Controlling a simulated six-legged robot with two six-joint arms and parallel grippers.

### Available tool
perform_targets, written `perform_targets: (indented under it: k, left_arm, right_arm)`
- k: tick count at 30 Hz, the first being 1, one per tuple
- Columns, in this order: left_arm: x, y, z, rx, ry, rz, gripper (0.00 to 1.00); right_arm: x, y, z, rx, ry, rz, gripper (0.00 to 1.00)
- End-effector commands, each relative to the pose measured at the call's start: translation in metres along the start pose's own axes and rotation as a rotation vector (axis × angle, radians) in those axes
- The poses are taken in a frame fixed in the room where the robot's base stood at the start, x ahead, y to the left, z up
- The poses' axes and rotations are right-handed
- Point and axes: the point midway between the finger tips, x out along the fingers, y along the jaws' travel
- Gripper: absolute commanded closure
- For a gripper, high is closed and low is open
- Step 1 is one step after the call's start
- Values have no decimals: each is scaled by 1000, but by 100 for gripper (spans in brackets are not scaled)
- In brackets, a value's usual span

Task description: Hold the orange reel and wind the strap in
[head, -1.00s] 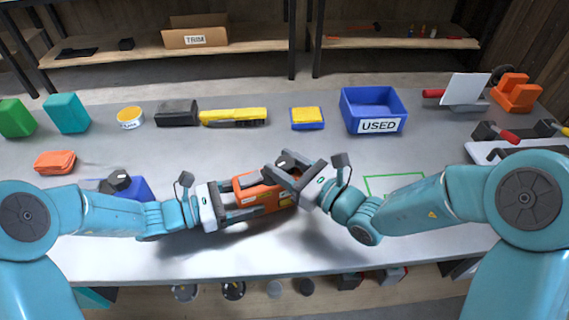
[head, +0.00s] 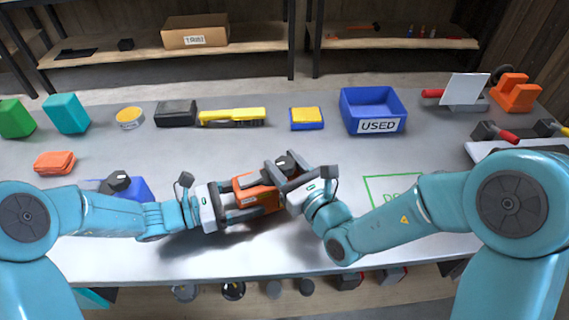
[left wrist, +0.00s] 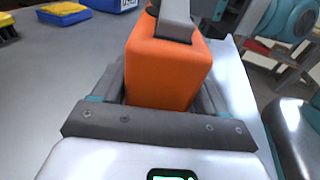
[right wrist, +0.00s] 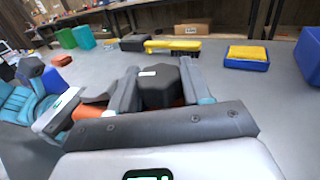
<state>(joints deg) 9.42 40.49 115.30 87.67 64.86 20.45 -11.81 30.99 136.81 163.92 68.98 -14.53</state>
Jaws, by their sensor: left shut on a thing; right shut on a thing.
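The orange reel (head: 248,181) is held above the near middle of the grey table. My left gripper (head: 262,199) is shut around its body from the left. The orange body fills the space between the jaws in the left wrist view (left wrist: 165,75). My right gripper (head: 280,167) is shut on a dark crank knob (head: 286,163) at the reel's right end. The knob sits between the jaws in the right wrist view (right wrist: 160,87). I cannot make out the strap; the grippers cover much of the reel.
A blue bin marked USED (head: 373,108), a blue-and-yellow sponge (head: 307,118), a yellow brush (head: 232,116) and a black box (head: 176,113) stand along the back. A blue object (head: 132,187) lies behind my left forearm. A green outline (head: 392,186) marks the table at right.

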Motion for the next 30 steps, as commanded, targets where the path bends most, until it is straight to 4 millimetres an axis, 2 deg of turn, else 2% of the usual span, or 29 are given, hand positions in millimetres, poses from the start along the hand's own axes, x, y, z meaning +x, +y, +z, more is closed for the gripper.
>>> perform_targets:
  k: [2, 3, 4, 5, 17, 30]
  left_arm:
    - [0, 1, 0, 0, 2, 2, 56]
    - [0, 1, 0, 0, 2, 2, 56]
    - [0, 1, 0, 1, 2, 2, 56]
    - [0, 1, 0, 1, 2, 2, 56]
    - [0, 0, 0, 1, 0, 1, 56]
    - [0, 0, 1, 1, -1, 1, 56]
  right_arm:
    - [0, 0, 1, -1, -3, 1, 82]
    - [0, 0, 1, -1, -3, 1, 46]
    - [0, 0, 1, -1, -3, 1, 36]
    - [0, 0, 1, -1, -2, 1, 31]
    - [0, -1, 0, 2, -1, 24, 31]
    - [1, -1, 1, 3, -6, 338, 31]
